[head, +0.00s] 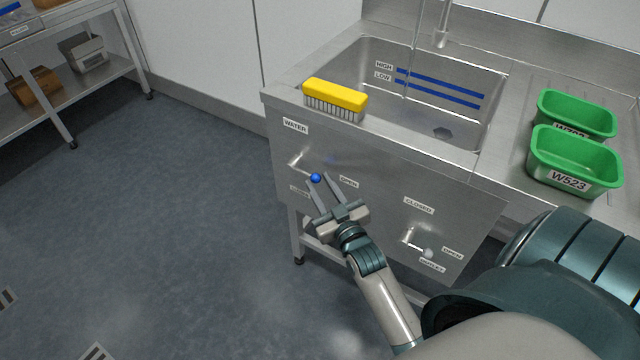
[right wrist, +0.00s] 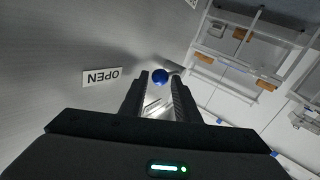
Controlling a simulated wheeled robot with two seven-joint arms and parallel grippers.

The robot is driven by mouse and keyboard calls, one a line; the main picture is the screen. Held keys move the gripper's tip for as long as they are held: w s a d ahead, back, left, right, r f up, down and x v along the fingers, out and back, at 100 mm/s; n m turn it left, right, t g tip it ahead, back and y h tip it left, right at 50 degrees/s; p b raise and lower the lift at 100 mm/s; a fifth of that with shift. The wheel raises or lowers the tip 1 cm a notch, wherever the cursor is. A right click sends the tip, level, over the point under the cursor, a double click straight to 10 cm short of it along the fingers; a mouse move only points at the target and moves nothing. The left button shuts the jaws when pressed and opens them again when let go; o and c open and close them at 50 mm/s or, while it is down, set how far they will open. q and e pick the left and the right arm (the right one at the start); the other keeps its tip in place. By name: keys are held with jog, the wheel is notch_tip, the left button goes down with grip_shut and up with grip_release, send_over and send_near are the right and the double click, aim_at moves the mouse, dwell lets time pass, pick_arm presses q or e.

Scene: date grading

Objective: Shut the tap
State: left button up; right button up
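The water tap's lever (head: 302,166) is on the sink's front panel below the WATER label (head: 295,126). Its blue ball knob (head: 316,178) points right and down, towards the OPEN label (head: 348,182). A label left of the fingers is too small to read. My right gripper (head: 320,182) is open at the lever, fingers apart. In the right wrist view the blue knob (right wrist: 160,76) shows between the fingertips (right wrist: 159,84), with the fingers not closed on it. A thin pale line falls from above into the basin. My left gripper is out of view.
A second lever (head: 415,243) with a pale knob sits lower right, near CLOSED, OPEN and OUTLET labels. A yellow brush (head: 335,97) lies on the sink's front rim. Green tubs (head: 574,165) stand on the drainer. A shelf rack (head: 100,75) stands far left; floor between is clear.

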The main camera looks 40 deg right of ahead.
jog(key=shift+w, duration=0.3)
jog(key=shift+c, duration=0.6)
grip_shut()
jog(key=shift+d+f, duration=0.1)
